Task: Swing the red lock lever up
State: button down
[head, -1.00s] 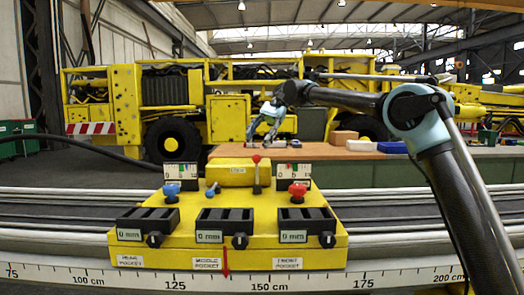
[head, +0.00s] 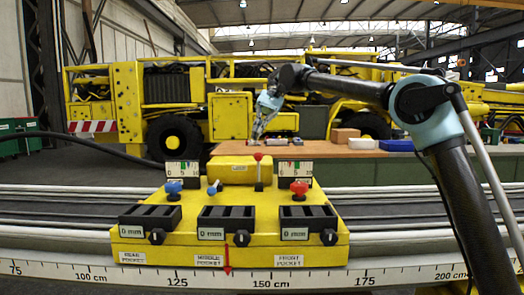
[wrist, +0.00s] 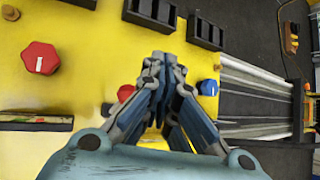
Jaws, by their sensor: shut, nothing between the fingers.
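The red lock lever (head: 258,171) is a thin dark stem with a red ball on top. In the head view it stands roughly upright at the back of the yellow console (head: 130,247), near the yellow cylinder. In the wrist view the red ball (wrist: 126,93) shows just left of my fingers, and its stem is hidden. My gripper (head: 256,139) appears above the lever in the head view. In the wrist view my gripper (wrist: 162,62) has its fingertips together, with nothing seen between them. I cannot tell whether a finger touches the ball.
A red knob (head: 299,188) and a blue knob (head: 173,188) stand either side on the console. Black pockets (head: 226,217) line the front. A wooden bench (head: 350,153) lies behind.

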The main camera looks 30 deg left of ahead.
jog(key=s+d+f+n+t, duration=0.45)
jog(key=s+n+t, duration=0.2)
jog(key=n, duration=0.55)
jog(key=s+d+r+n+t+y, duration=0.25)
jog(key=n+t, duration=0.25)
jog(key=n, duration=0.7)
jog(key=s+d+r+n+t+y, duration=0.1)
jog(key=s+d+n+t+y, duration=0.2)
jog(key=n, duration=0.9)
jog(key=w+a+f+t, duration=0.1)
jog(key=w+a+f, duration=0.6)
jog(key=w, duration=0.1)
jog(key=shift+w+a+f, duration=0.15)
jog(key=shift+w+f, duration=0.05)
jog(key=shift+w, duration=0.1)
jog(key=shift+a+r, duration=0.1)
jog(key=shift+r, duration=0.05)
